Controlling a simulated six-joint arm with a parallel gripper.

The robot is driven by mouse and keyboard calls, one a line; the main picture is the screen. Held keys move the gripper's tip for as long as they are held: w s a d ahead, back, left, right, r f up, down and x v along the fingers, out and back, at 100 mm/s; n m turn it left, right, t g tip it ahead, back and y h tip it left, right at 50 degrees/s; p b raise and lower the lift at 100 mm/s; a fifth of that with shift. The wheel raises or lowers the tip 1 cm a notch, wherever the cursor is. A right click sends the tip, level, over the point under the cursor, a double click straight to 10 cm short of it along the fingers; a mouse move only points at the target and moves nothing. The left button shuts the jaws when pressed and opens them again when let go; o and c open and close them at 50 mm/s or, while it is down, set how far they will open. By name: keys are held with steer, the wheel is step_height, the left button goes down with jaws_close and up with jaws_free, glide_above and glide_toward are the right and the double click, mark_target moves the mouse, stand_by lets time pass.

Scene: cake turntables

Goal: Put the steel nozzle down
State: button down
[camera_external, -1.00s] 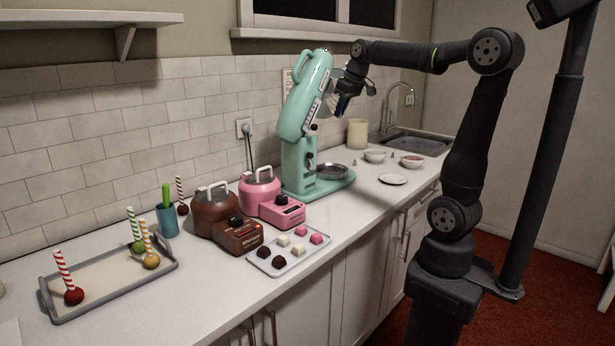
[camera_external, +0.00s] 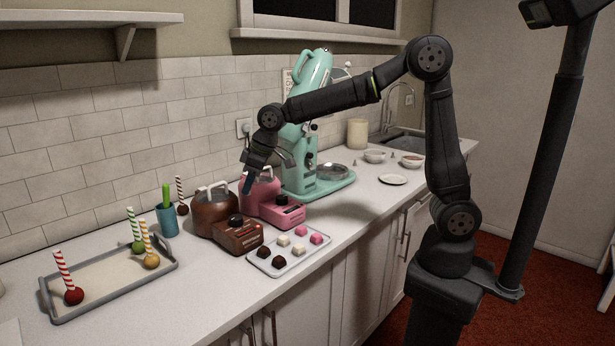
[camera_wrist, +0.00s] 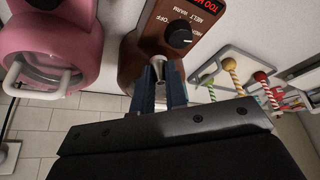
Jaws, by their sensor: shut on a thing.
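My gripper (camera_external: 247,186) hangs over the counter at the brown and pink melting pots, pointing down. In the wrist view, my gripper (camera_wrist: 162,72) is shut on the steel nozzle (camera_wrist: 158,61), a small silvery piece between the two dark blue fingers. The fingers hide most of the nozzle. In the external view the nozzle is too small to make out. It is held above the counter, with the brown melting pot (camera_wrist: 150,38) behind it in the wrist view.
The brown melting pot (camera_external: 213,215) and pink melting pot (camera_external: 270,203) stand close below. A tray of chocolates (camera_external: 259,264) lies in front. A cake-pop tray (camera_external: 88,310) and teal cup (camera_external: 167,220) stand left; the mint mixer (camera_external: 300,165) stands right. The counter's front left is clear.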

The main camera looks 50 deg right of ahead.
glide_above(212, 269)
steer(key=d, duration=0.1)
steer(key=shift+n, duration=0.4)
steer(key=f, duration=1)
steer(key=shift+s+d, duration=0.2)
steer(key=shift+s, duration=0.2)
steer(key=shift+a+f, duration=0.1)
steer(key=shift+f, duration=1.9)
steer(key=shift+f, duration=0.15)
steer(key=c, duration=1.5)
jaws_free()
steer(key=shift+o, duration=0.2)
steer(key=v, duration=1.2)
